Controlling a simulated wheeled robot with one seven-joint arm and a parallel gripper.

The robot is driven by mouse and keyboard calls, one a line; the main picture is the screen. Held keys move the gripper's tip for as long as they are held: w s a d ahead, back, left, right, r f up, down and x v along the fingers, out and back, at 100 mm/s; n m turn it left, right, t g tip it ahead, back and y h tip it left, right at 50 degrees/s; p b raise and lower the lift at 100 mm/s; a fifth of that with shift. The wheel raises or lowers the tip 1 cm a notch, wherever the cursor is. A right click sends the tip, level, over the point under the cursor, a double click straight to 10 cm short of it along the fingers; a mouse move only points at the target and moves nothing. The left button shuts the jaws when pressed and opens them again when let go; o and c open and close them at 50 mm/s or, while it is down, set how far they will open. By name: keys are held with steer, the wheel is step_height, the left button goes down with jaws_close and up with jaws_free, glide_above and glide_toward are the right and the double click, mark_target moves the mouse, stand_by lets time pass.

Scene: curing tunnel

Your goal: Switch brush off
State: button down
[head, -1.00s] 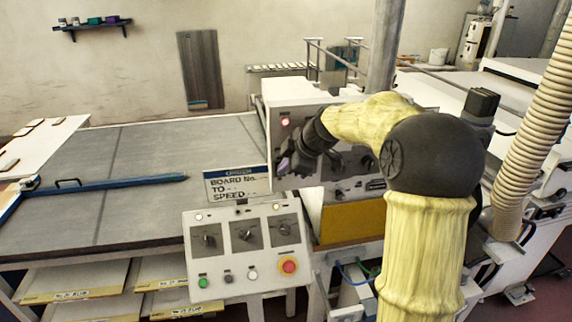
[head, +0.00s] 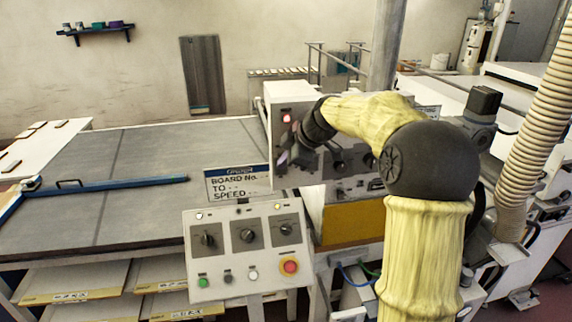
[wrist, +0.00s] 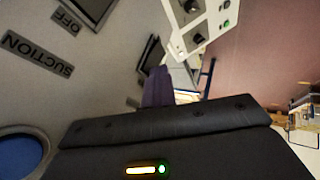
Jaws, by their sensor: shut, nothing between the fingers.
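My gripper (head: 285,156) is shut and empty, close to the left part of the upright machine panel (head: 283,97), below a lit red lamp (head: 286,118). In the wrist view a purple finger (wrist: 157,88) points at the grey panel face, which carries the labels "SUCTION" (wrist: 38,54) and "OFF" (wrist: 68,20), seen upside down. A dark square part (wrist: 92,8) is cut off at the top edge. No label reading brush is legible. Further dark knobs (head: 341,163) show on the panel; my arm hides part of it. I cannot tell whether the finger touches anything.
A slanted control box (head: 249,257) below has three dark knobs, small buttons and a red stop button (head: 289,266). A sign (head: 236,184) stands beside it. A grey conveyor bed (head: 150,160) lies left. A ribbed hose (head: 530,135) hangs right.

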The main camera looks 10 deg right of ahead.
steer(key=shift+w+r+p, duration=0.2)
steer(key=shift+r, duration=0.5)
steer(key=shift+w+r+p, duration=0.15)
steer(key=shift+r+p, duration=0.05)
steer(key=shift+r, duration=0.45)
steer(key=s+f+b+v, duration=0.15)
steer(key=b+v, duration=0.35)
steer(key=v, duration=0.6)
steer(key=s+a+f+m+g+h, duration=0.15)
steer(key=s+f+m, duration=0.3)
steer(key=f, duration=0.45)
steer(key=s+a+f+m+g+h, duration=0.15)
steer(key=s+f+m, duration=0.3)
steer(key=f, duration=0.55)
steer(key=s+f+m+h, duration=0.1)
steer(key=s+f+m, duration=0.6)
steer(key=s+f, duration=0.5)
steer(key=s, duration=0.3)
steer(key=shift+f+m+h, duration=0.35)
steer(key=shift+m+h, duration=0.05)
